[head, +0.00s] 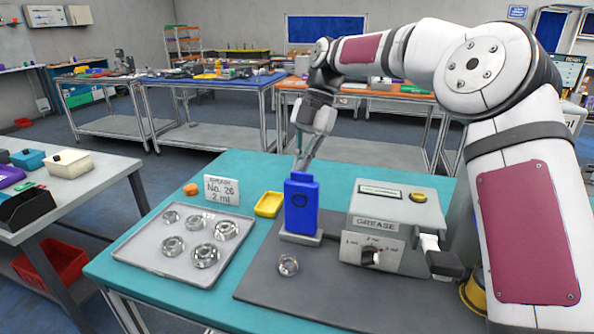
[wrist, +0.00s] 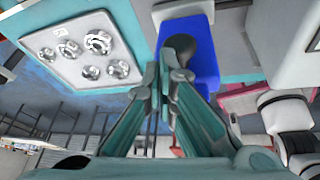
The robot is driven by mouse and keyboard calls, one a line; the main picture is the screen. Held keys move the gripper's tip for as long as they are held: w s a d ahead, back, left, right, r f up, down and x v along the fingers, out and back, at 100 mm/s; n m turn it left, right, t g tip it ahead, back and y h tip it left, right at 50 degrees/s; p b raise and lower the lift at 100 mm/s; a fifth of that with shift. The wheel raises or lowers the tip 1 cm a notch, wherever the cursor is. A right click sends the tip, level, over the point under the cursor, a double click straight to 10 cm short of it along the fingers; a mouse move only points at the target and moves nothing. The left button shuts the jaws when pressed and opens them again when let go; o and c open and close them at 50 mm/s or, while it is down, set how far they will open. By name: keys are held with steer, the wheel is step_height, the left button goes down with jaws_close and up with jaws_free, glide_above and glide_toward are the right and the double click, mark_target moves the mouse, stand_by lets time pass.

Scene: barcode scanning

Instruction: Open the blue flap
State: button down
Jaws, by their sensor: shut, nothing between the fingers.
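The blue flap (head: 301,208) stands upright on a small grey base, left of the grey grease machine (head: 397,218). It has a round mark on its front. My gripper (head: 303,166) points down just above and behind its top edge; whether they touch is hard to tell. In the wrist view the blue flap (wrist: 199,40) lies beyond the fingertips (wrist: 170,66), with a dark round shape on it. My fingers are shut and hold nothing.
A metal tray (head: 128,251) with several bearings lies at left, below a small sign (head: 222,191). A yellow bin (head: 269,204) is left of the flap. A black-handled lever (head: 440,262) sticks out at the machine's right.

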steer(key=shift+w+d+f, duration=0.1)
steer(key=shift+d+f, duration=0.2)
steer(key=shift+f, duration=0.2)
steer(key=shift+r, duration=0.1)
